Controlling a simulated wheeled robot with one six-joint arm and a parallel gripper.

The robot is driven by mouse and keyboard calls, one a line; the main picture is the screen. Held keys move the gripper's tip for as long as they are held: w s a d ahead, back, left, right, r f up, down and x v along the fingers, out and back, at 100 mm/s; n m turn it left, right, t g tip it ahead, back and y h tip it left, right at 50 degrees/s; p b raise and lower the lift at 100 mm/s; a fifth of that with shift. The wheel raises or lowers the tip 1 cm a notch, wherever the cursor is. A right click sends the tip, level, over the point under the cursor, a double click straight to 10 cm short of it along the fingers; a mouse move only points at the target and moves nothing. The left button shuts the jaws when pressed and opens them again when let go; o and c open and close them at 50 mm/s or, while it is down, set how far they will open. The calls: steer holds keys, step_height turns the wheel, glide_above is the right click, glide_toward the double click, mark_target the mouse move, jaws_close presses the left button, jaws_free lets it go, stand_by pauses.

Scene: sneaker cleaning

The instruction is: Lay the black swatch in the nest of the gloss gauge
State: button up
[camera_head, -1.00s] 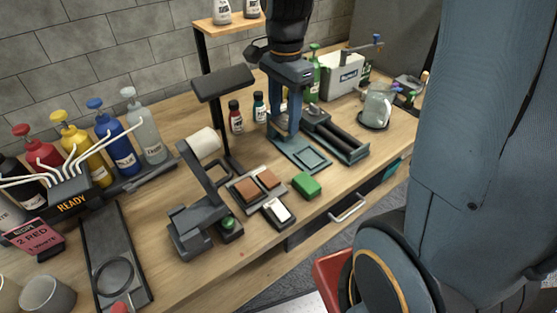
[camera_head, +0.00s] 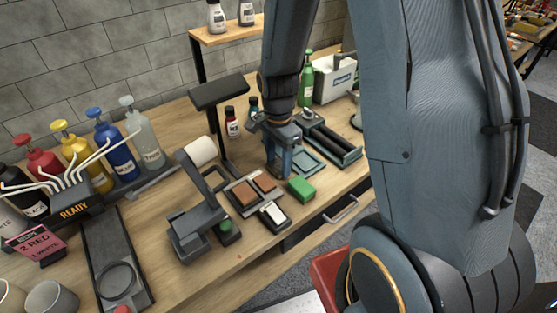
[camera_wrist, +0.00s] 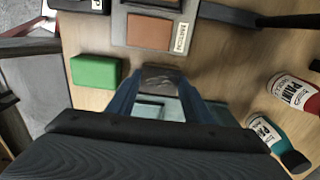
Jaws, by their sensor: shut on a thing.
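My gripper (camera_head: 277,172) points down over the table, right of the board with two brown swatches (camera_head: 244,193). In the wrist view my gripper (camera_wrist: 165,88) is shut on the black swatch (camera_wrist: 163,77), a dark glossy piece between the blue fingertips. The swatch cannot be made out in the head view. No part is readably labelled as the gloss gauge. A small dark block with a white face (camera_head: 273,213) stands in front of the swatch board.
A green block (camera_head: 300,188) lies close to the gripper. A teal tray (camera_head: 305,160) and dark rollers (camera_head: 333,143) are behind to the right. A black lamp-like stand (camera_head: 218,92) rises behind the swatch board.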

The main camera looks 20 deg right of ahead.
mark_target(278, 166)
steer(key=shift+f, duration=0.1)
steer(key=o, duration=1)
steer(key=shift+r+b, duration=1.15)
steer(key=shift+r, duration=5)
